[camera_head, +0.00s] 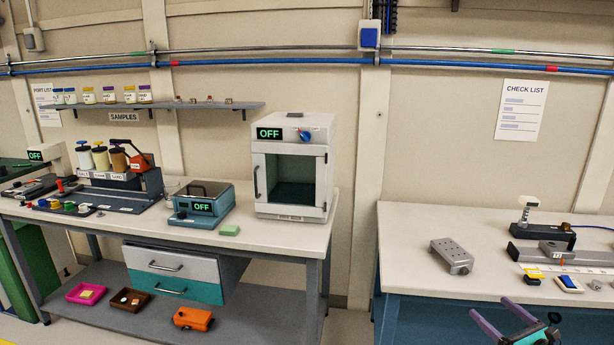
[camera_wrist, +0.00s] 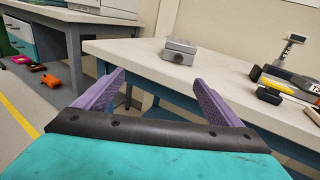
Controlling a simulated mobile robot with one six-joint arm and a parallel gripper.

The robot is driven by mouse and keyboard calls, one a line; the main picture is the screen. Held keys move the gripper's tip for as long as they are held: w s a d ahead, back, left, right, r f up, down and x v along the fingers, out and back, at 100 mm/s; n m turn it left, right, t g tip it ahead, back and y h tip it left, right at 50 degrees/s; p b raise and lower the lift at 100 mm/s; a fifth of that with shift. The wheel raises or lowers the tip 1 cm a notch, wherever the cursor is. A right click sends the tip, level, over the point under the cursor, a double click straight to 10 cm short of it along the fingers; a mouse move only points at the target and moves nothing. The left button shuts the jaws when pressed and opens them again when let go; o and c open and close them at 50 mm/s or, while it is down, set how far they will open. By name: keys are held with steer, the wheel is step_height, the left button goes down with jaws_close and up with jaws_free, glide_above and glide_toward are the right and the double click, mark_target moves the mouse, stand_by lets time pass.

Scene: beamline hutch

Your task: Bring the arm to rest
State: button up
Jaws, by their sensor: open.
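My gripper (camera_head: 503,314) shows at the bottom right of the head view, in front of the right-hand table's front edge. Its two purple fingers are spread apart with nothing between them. In the wrist view my gripper (camera_wrist: 160,88) is also open and empty, its fingers pointing toward the right-hand table (camera_wrist: 130,55). A grey metal block with holes (camera_head: 452,256) sits on that table, apart from the fingers. The block also shows in the wrist view (camera_wrist: 179,52), beyond the fingertips.
The right-hand table (camera_head: 420,225) also holds a dark rail fixture (camera_head: 541,236) and small yellow and blue items. A floor gap separates the tables.

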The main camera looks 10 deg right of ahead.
steer(key=w+a+f+n+g+y, duration=0.25)
steer(key=a+f+n+g, duration=0.2)
steer(key=a+f, duration=0.75)
steer(key=w+a+f+n+g+y, duration=0.3)
steer(key=a+f+n, duration=0.4)
steer(key=a, duration=0.8)
steer(key=s+a+f+n+g, duration=0.35)
steer(key=a+f, duration=0.25)
steer(key=a, duration=0.2)
steer(key=s+a+f+n+g, duration=0.3)
steer(key=s+a+f+g, duration=0.15)
steer(key=a+f, duration=0.3)
steer(key=s+a+f+n+g+h, duration=0.2)
steer(key=s+a+f+n, duration=0.1)
steer(key=s+n, duration=0.2)
steer(key=s+a+f+n+g+h, duration=0.2)
steer(key=s+n, duration=0.4)
steer(key=s, duration=0.4)
steer(key=s+a+f+n+g+h, duration=0.3)
steer(key=s+a+f+n, duration=0.1)
steer(key=s, duration=0.3)
steer(key=shift+s+f+n, duration=0.35)
steer(key=shift+f+n, duration=0.05)
steer(key=shift+n, duration=0.3)
steer(key=shift+c, duration=0.4)
